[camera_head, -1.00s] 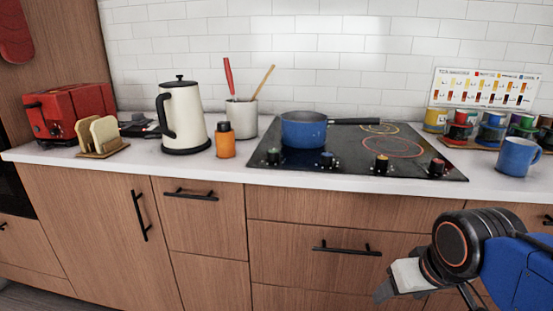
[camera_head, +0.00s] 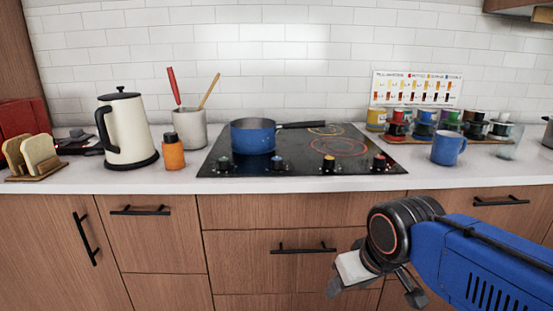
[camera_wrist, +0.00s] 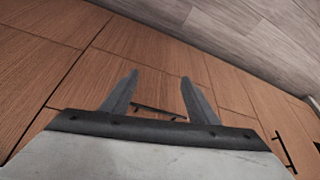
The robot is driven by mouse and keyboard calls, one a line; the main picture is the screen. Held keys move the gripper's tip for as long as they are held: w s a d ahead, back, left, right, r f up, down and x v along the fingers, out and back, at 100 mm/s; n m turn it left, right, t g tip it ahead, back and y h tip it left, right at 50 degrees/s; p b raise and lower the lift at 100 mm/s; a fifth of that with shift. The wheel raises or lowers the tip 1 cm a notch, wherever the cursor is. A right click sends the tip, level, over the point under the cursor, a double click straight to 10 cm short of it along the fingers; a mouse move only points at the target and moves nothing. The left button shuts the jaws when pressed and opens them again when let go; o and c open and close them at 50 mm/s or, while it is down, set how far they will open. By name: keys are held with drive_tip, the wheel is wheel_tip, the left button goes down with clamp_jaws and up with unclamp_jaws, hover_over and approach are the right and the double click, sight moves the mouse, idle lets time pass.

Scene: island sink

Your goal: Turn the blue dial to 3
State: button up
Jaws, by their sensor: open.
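The blue dial (camera_head: 277,163) is on the front edge of the black cooktop (camera_head: 300,181), second from the left in the head view. My gripper (camera_head: 375,296) is low, in front of the drawers, below and to the right of the dials. In the wrist view its two fingers (camera_wrist: 158,95) are apart and empty, facing the wooden cabinet fronts. The dials are not in the wrist view.
A blue pot (camera_head: 253,137) stands on the cooktop behind the blue dial. A blue mug (camera_head: 448,148) stands right. A drawer handle (camera_head: 303,249) sticks out left of my gripper.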

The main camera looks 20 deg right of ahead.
drive_tip(key=w+r+n, duration=0.2)
drive_tip(key=w+r, duration=0.3)
drive_tip(key=r, duration=0.2)
drive_tip(key=w+a+r+n+g, duration=0.1)
drive_tip(key=w+r+n, duration=0.1)
drive_tip(key=w+r, duration=0.3)
drive_tip(key=w+a+r+n+g, duration=0.1)
drive_tip(key=w+r+n, duration=0.1)
drive_tip(key=w+r, duration=0.3)
wheel_tip(320, 180, up, 5)
drive_tip(key=shift+a+f+n, duration=0.1)
drive_tip(key=shift+f+n, duration=0.05)
drive_tip(key=shift+n, duration=0.25)
drive_tip(key=shift+c, duration=0.2)
wheel_tip(320, 180, up, 15)
drive_tip(key=n+g, duration=0.3)
drive_tip(key=n, duration=0.5)
hover_over(277, 158)
wheel_tip(277, 158, down, 17)
drive_tip(key=shift+s+f, duration=0.15)
drive_tip(key=c, duration=1.1)
